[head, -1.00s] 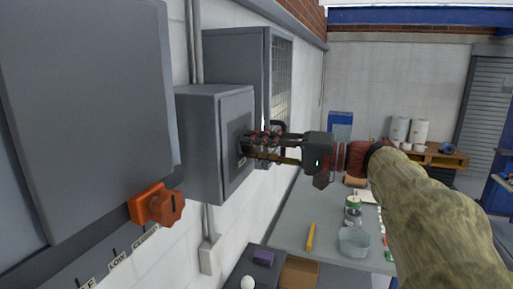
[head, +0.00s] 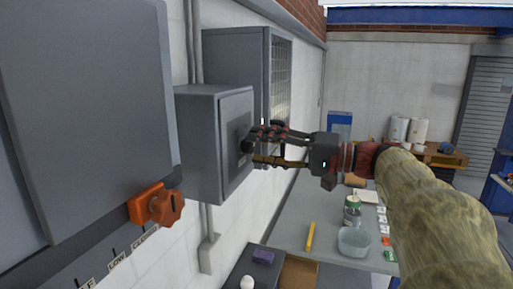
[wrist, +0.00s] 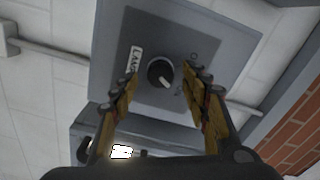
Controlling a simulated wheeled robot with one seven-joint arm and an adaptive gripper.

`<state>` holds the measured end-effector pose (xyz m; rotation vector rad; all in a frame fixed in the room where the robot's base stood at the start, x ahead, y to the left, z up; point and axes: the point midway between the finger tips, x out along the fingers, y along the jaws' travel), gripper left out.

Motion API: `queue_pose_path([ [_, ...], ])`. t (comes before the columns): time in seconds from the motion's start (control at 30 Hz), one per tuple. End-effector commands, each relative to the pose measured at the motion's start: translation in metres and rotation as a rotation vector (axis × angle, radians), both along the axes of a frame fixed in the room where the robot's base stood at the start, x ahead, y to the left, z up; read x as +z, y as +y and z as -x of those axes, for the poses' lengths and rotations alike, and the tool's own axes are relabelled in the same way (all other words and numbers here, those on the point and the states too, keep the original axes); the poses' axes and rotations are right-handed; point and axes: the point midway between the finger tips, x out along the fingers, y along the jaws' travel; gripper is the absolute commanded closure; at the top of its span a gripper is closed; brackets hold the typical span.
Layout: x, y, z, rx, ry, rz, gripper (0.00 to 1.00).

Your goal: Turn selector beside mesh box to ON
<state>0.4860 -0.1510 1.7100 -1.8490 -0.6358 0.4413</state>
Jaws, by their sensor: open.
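The selector is a black round knob (wrist: 160,72) with a pale pointer mark, on a dark plate on the front of a grey box (head: 199,140). A label reading roughly "LAMP" sits beside it in the wrist view. The mesh box (head: 235,62) is a grey box with a mesh front, right behind the selector's box. My gripper (head: 253,148) is at the selector box's front face. In the wrist view my gripper (wrist: 165,92) is open, with a finger to each side of the knob. Contact with the knob cannot be told.
An orange rotary handle (head: 156,205) sticks out from a large grey cabinet (head: 90,110) at left. Below my arm is a table (head: 300,215) with a jar (head: 352,210), a glass bowl (head: 354,241) and a yellow stick (head: 310,237). Conduit runs along the wall.

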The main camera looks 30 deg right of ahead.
Motion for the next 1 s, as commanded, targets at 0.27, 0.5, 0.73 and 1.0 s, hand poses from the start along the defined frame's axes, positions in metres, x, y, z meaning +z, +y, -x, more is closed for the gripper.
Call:
queue_pose_path([
  [0.27,0.0,-0.035,0.043,-0.006,0.0,-0.001,0.54],
  [0.5,0.0,-0.058,0.072,-0.004,0.001,0.0,0.54],
  [0.73,0.0,-0.064,0.082,-0.001,0.0,0.0,0.54],
  [1.0,0.0,-0.064,0.082,0.0,0.0,0.0,0.54],
])
